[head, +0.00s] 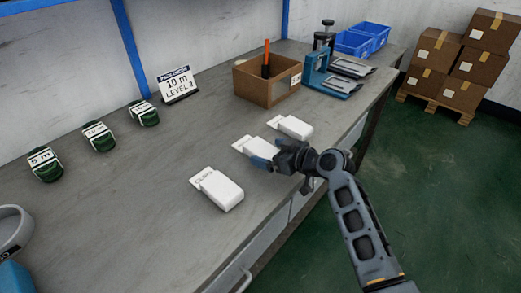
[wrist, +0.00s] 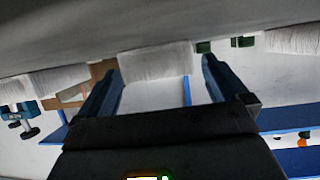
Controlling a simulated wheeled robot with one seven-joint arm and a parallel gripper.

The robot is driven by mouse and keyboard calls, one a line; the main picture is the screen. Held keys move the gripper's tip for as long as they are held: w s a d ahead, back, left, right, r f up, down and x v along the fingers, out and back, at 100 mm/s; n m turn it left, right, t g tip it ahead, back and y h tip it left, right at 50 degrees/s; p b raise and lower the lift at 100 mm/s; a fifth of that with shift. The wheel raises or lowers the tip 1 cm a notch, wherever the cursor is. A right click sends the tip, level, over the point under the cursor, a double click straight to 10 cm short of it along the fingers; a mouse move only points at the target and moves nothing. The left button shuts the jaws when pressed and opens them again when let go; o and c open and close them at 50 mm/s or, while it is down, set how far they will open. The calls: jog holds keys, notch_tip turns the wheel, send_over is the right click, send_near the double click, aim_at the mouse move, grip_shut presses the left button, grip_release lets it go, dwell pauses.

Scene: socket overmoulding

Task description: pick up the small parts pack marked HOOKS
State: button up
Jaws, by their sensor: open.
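Three white packs with printed header tabs lie in a row on the grey bench: a near one (head: 222,190), a middle one (head: 260,147) and a far one (head: 292,127).
A cardboard box (head: 268,85), a blue device (head: 318,72) and blue bins (head: 362,38) stand toward the far end. The bench's front edge is below my gripper.

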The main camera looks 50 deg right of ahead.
jog(key=shift+w, duration=0.2)
jog(key=shift+c, duration=0.5)
jog(key=c, duration=0.9)
